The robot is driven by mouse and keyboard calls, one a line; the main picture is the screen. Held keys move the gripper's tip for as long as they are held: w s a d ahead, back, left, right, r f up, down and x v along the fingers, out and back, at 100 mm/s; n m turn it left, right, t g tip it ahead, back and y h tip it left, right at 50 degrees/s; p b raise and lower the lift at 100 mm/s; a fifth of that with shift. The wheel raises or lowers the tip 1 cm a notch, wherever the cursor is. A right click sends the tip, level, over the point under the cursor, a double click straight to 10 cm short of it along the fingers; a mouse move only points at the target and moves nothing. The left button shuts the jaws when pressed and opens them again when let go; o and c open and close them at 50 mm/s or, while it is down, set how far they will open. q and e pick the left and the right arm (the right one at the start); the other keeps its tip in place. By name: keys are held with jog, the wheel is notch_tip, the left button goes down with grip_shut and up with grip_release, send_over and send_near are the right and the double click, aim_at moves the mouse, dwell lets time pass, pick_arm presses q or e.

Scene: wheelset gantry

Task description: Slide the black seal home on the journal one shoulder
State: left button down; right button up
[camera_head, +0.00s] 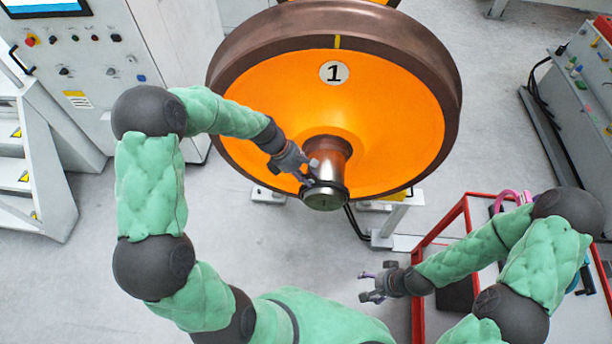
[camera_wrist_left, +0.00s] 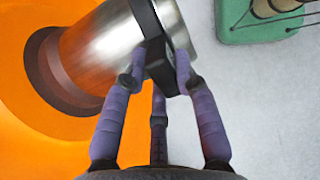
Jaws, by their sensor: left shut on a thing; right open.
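The orange wheel (camera_head: 270,110) carries a "1" plate, and the bare metal journal one (camera_head: 330,160) sticks out from its hub. The black seal is a dark ring around the journal near its free end; it shows in the left wrist view (camera_wrist_left: 158,62). A stretch of bare journal (camera_wrist_left: 112,45) lies between the seal and the darker stepped shoulder (camera_wrist_left: 62,75) at the hub. My left gripper (camera_head: 311,174) is shut on the seal's rim, with fingers on both sides in the wrist view (camera_wrist_left: 161,72). My right gripper (camera_head: 374,286) is open and empty, low and away from the wheel.
A red-edged cart (camera_head: 420,268) stands at the lower right, partly behind my right arm. A control cabinet (camera_head: 90,60) stands at the left and a grey bench (camera_head: 585,95) at the right.

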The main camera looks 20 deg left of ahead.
pick_arm(q)
jog(key=shift+w+a+p, duration=0.2)
jog(key=shift+w+a, duration=0.45)
jog(key=shift+w, duration=1.5)
jog(key=shift+w+a+p, duration=0.25)
jog(key=shift+w+a, duration=0.35)
jog(key=shift+w, duration=1.6)
jog(key=shift+w+a+p, duration=0.2)
jog(key=shift+w+a, duration=0.45)
jog(key=shift+w, duration=1.5)
jog(key=c, duration=0.9)
grip_release()
jog(key=v, duration=1.2)
